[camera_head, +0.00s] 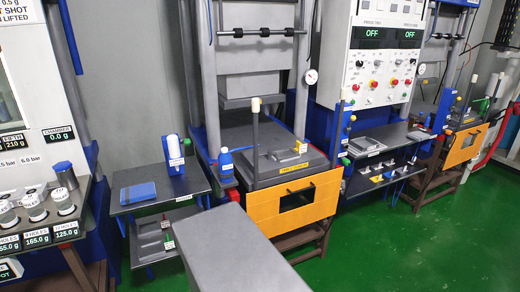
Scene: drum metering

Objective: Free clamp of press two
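Two presses stand against the back wall. The nearer press (264,58) is at the centre, with grey columns, a raised upper block and an orange front guard (296,211). On its lower bed (268,170) lies a flat metal piece (287,154) with a small yellow tag. The farther press (437,66) is at the right edge, partly cut off, with a similar orange guard (466,146). The labels are too small to tell which is press two. I cannot make out a clamp clearly on either. My gripper is not in view.
A control cabinet (372,76) between the presses shows two OFF displays. A weighing station (40,160) is far left. Green floor (400,245) is clear at lower right.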

